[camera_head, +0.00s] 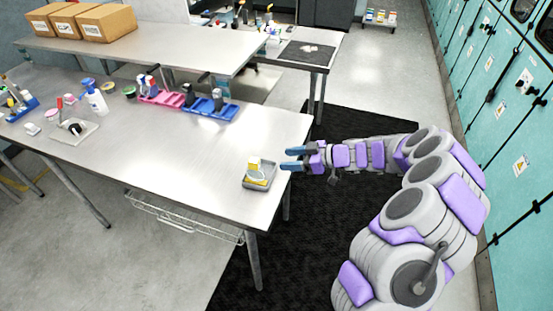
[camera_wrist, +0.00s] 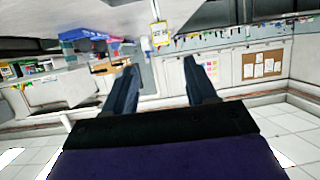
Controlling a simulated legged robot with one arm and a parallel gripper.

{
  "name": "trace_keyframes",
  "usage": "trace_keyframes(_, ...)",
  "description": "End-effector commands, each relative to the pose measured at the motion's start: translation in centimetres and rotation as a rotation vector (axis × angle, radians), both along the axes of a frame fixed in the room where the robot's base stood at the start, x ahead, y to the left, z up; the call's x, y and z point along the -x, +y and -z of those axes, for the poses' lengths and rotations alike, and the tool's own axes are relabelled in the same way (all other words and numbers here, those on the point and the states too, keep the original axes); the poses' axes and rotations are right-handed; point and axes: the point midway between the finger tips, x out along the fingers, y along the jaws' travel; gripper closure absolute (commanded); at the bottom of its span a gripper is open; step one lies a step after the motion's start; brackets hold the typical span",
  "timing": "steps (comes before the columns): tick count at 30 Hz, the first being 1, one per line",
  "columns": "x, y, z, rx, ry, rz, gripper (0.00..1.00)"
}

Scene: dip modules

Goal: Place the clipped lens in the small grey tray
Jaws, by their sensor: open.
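The small grey tray (camera_head: 259,183) sits at the right end of the long steel table in the head view. A small yellow and white item (camera_head: 256,170) rests in it; it is too small to tell for sure whether this is the clipped lens. My gripper (camera_head: 291,159) is just right of the tray, near the table's edge, with its blue fingers pointing left and apart. In the wrist view the two fingers (camera_wrist: 161,85) are spread with nothing between them.
Teal lockers (camera_head: 520,150) line the right side.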

Motion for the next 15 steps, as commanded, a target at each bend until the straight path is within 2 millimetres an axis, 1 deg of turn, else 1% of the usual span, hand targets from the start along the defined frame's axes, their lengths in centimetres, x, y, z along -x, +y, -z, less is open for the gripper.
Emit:
trace_keyframes(4, 0.3, -0.9, -0.4, 0.002, 0.0, 0.001, 0.43)
trace_keyframes(9, 0.4, -0.9, -0.4, 0.004, 0.002, -0.001, 0.43)
trace_keyframes(12, 0.8, -0.5, -0.9, 0.001, 0.013, -0.009, 0.43)
trace_keyframes(14, 1.4, 0.2, -1.8, -0.002, 0.035, -0.025, 0.43)
trace_keyframes(15, 2.2, 0.9, -2.7, -0.002, 0.057, -0.041, 0.43)
